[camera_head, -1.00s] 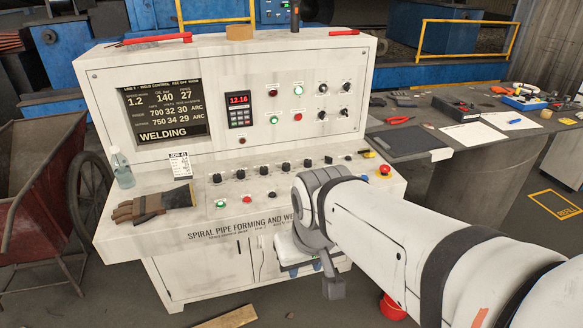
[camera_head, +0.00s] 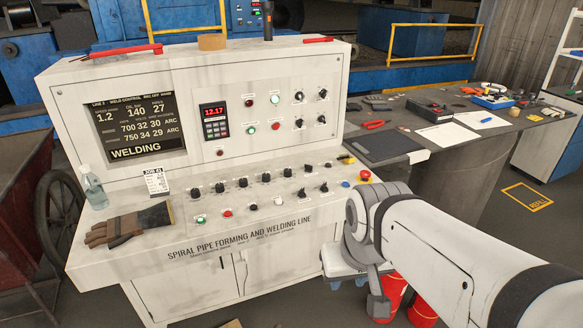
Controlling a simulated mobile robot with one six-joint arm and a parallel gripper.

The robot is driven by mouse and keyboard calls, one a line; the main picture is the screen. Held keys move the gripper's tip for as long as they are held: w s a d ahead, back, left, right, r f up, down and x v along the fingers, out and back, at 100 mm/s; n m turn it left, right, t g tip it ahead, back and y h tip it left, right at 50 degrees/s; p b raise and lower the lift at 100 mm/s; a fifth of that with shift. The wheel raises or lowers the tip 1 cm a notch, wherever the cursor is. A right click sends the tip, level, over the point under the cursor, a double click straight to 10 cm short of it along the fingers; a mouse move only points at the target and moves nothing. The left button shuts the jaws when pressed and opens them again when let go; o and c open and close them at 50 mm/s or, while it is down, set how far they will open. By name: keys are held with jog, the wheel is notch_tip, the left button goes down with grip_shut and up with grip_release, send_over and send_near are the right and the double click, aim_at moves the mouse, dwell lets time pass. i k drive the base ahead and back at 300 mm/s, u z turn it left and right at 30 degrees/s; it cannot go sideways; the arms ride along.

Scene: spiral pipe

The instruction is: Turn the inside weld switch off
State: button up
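The control console's sloped desk (camera_head: 150,247) carries a row of black knobs and switches (camera_head: 243,182). The labels are too small to read, so I cannot tell which one is the inside weld switch. The display (camera_head: 137,126) reads "WELDING", with two rows ending in "ARC". My gripper end (camera_head: 345,262) is at the desk's front right, low beside the front edge, partly behind my arm.
A red emergency button (camera_head: 365,175) stands at the desk's right end, close to my arm. Red buckets (camera_head: 421,310) are below my arm. A grey side table (camera_head: 450,165) is right.

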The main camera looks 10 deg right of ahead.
aim_at(301, 194)
jog(key=z, duration=0.05)
jog(key=i, duration=1)
jog(key=z, duration=1.65)
jog(key=k, duration=0.9)
jog(key=u, duration=1.1)
jog(key=i, duration=1)
jog(key=u, duration=0.05)
